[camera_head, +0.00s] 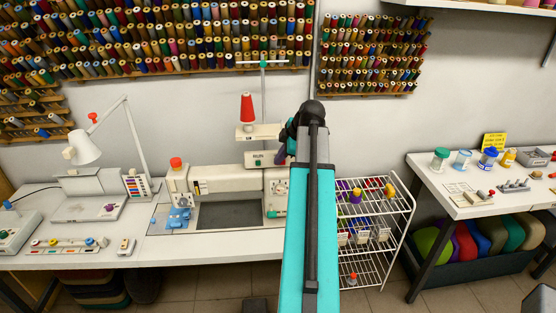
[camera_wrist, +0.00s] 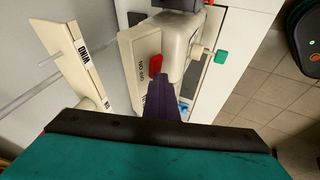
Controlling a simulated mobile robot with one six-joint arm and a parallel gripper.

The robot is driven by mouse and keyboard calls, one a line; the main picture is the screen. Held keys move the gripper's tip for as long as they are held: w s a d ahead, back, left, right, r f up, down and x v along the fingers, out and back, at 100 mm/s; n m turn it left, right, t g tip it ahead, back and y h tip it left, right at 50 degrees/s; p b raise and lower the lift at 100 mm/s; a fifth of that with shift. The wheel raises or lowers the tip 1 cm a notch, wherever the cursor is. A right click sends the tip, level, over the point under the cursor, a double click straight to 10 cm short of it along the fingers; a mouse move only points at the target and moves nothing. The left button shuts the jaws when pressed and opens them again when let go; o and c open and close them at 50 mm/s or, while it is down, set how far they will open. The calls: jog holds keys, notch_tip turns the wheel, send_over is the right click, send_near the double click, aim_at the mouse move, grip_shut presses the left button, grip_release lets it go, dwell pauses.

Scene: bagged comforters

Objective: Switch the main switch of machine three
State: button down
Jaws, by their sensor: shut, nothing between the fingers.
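A cream sewing machine (camera_head: 232,177) stands on the white table, with a red thread cone on top; I cannot tell a machine number on it. In the wrist view a red rocker or lever switch (camera_wrist: 156,64) sits on the cream machine body, beside a label that seems to read ON and OFF. My gripper (camera_wrist: 161,78) has dark purple fingers, shut and empty. Its tips are right at the lower edge of the red switch; I cannot tell whether they touch. In the head view my gripper (camera_head: 281,157) is at the machine's right end, partly hidden by my teal arm.
A plate marked WIND (camera_wrist: 82,55) stands left of the switch. A green-tipped knob (camera_wrist: 221,57) sticks out to the right. A white wire rack (camera_head: 398,208) stands right of my arm. A desk lamp (camera_head: 84,148) and small devices stand on the table's left.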

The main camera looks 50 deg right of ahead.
jog(key=shift+s+d+f, duration=0.1)
jog(key=shift+d, duration=0.25)
jog(key=shift+s+d, duration=0.55)
jog(key=shift+d, duration=0.15)
jog(key=shift+a, duration=0.15)
jog(key=shift+s+a, duration=0.2)
jog(key=shift+s, duration=0.1)
jog(key=s+a+f+b+v, duration=0.1)
jog(key=b+v, duration=0.1)
jog(key=v, duration=1)
jog(key=shift+s+a+r, duration=0.2)
jog(key=shift+s+r, duration=0.05)
